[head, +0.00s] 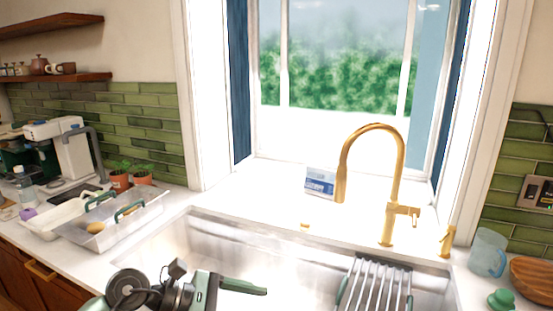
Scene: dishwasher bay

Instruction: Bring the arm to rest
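One of my arms comes in at the bottom edge, left of centre, and I take it for the left one. Its gripper (245,287) points right, in front of the metal sink (165,247). I see it side-on with one dark finger plain, so its opening cannot be told. No held thing shows at it. My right gripper is not in view.
A gold faucet (388,215) rises behind the sink, and a slatted rack (375,288) lies over its right part. A blue glass cup (487,252), a green item (500,299) and a wooden bowl (535,278) are at right.

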